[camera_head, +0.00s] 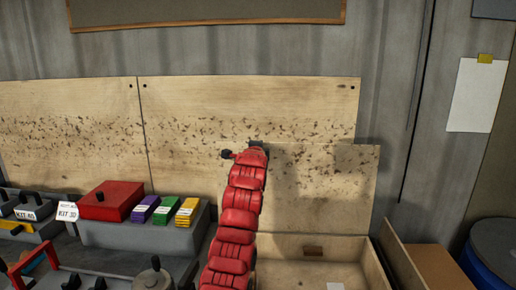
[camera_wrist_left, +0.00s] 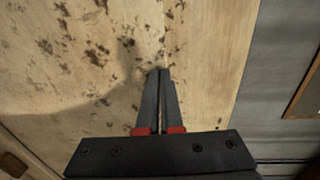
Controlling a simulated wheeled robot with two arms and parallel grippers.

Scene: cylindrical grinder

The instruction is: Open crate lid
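The wooden crate (camera_head: 375,272) stands at the bottom middle right of the head view. Its pale speckled lid (camera_head: 325,195) stands raised, close to upright, at the crate's back. My left gripper (camera_head: 258,145) is at the lid's top left edge, and my red arm hides the lid's left side. In the left wrist view the fingers (camera_wrist_left: 162,73) are almost together, with their tips at the seam between the lid (camera_wrist_left: 60,70) and the wood beyond it. I cannot tell whether the lid's edge is between them. My right gripper is not in view.
Wooden boards (camera_head: 230,105) line the wall behind. To the left stand a grey bin (camera_head: 140,235) with a red box (camera_head: 111,201) and several coloured packs, and a kit tray (camera_head: 45,232). A blue drum (camera_head: 493,250) stands at the far right.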

